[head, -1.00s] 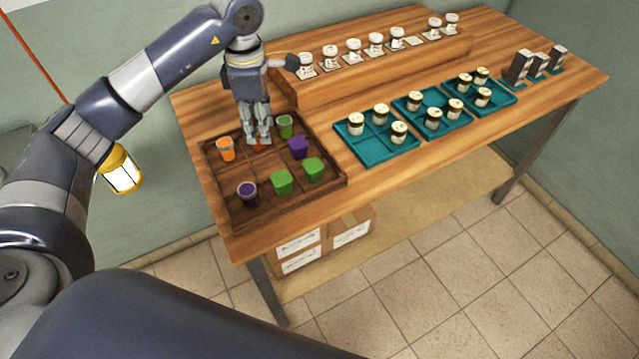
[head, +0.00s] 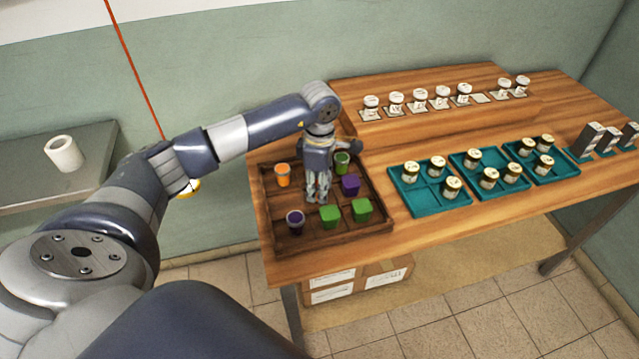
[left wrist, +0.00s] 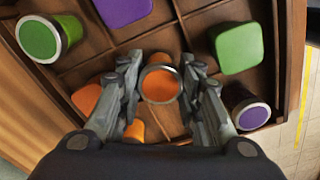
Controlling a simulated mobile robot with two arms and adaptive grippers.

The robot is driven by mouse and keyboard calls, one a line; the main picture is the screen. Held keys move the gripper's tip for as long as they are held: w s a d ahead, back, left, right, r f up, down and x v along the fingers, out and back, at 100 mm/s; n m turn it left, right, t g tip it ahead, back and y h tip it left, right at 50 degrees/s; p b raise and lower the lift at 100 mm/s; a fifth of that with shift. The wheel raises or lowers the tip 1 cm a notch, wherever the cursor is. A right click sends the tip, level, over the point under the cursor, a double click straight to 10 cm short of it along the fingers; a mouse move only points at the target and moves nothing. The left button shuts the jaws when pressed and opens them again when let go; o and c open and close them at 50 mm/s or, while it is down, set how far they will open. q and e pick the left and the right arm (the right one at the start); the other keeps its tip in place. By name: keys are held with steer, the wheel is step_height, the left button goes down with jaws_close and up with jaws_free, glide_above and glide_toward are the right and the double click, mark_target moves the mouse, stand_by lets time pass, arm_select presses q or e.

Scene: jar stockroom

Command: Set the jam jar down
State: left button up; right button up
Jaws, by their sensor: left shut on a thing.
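My left gripper (head: 318,197) points down into the brown wooden tray (head: 262,210). Its fingers are shut on a jam jar with a round orange top and silvery rim, seen from above in the left wrist view (left wrist: 160,85). In the head view the fingers mostly hide that jar. It is over or in a middle compartment; I cannot tell whether its base touches the tray floor. My right gripper is out of view.
The tray also holds a purple block (head: 351,184) and green blocks (head: 330,216) (head: 361,210) close by. Teal trays (head: 430,205) of jars stand to the right. White-lidded jars (head: 418,98) line the raised shelf behind.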

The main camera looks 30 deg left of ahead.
arm_select(q)
steer(key=shift+f, duration=0.1)
steer(key=o, duration=0.7)
steer(key=shift+f, duration=0.1)
steer(key=o, duration=0.4)
steer(key=shift+r, duration=0.6)
step_height(320, 180, up, 10)
steer(key=b, duration=0.2)
steer(key=shift+f+b, duration=0.1)
steer(key=shift+b, duration=0.3)
steer(key=shift+r, duration=0.75)
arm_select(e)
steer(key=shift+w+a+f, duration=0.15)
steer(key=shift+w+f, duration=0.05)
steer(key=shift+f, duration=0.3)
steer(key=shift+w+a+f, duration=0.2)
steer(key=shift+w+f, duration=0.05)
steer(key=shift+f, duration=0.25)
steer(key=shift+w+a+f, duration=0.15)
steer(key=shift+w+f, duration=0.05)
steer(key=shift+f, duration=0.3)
arm_select(q)
steer(key=shift+f, duration=0.1)
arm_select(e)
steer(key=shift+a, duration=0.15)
